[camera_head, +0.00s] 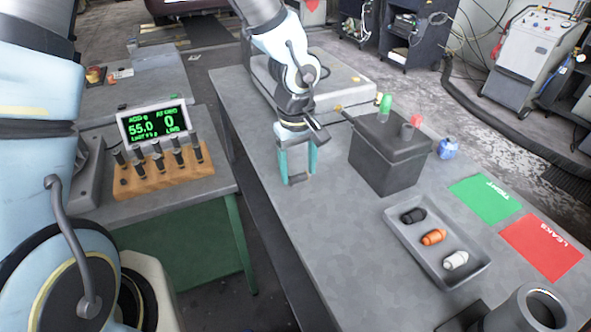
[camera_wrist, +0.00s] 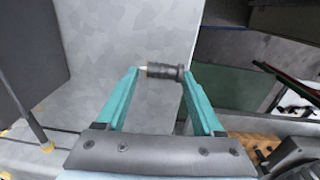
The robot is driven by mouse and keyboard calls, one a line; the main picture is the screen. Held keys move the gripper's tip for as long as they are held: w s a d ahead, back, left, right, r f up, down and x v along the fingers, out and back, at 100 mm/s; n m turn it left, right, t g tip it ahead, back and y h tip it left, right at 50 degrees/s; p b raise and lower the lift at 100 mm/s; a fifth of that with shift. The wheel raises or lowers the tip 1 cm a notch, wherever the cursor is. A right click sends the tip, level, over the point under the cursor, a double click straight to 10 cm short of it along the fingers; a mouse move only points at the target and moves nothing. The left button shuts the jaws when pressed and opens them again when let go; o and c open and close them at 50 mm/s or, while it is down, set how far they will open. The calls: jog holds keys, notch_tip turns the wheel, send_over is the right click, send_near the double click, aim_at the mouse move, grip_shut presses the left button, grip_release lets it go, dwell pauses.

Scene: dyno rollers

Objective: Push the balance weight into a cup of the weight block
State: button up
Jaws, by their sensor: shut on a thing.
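My gripper (camera_head: 297,178) hangs over the left edge of the long grey bench, with its fingers pointing down. It is shut on a dark grey cylindrical piece, which I take as the balance weight (camera_wrist: 168,71). The piece lies crosswise between the teal fingertips and has a pale tip at its left end in the wrist view. A wooden block with several dark upright pegs, which I take as the weight block (camera_head: 168,179), stands on the left table, left of my gripper and apart from it. It shows partly at the lower right of the wrist view (camera_wrist: 250,143).
A display (camera_head: 155,123) reading 55.0 and 0 stands behind the block. A dark box (camera_head: 385,160) and a tray (camera_head: 458,279) with black, orange and white pieces are on the long bench (camera_head: 350,250). A gap separates this bench from the left table (camera_head: 200,198).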

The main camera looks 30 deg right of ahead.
jog(key=shift+f+b, duration=2.6)
jog(key=shift+f, duration=0.7)
jog(key=o, duration=1.4)
jog(key=shift+r, duration=0.1)
jog(key=r, duration=1)
jog(key=shift+a+r+b, duration=0.2)
jog(key=shift+r+b, duration=0.1)
jog(key=shift+r, duration=0.05)
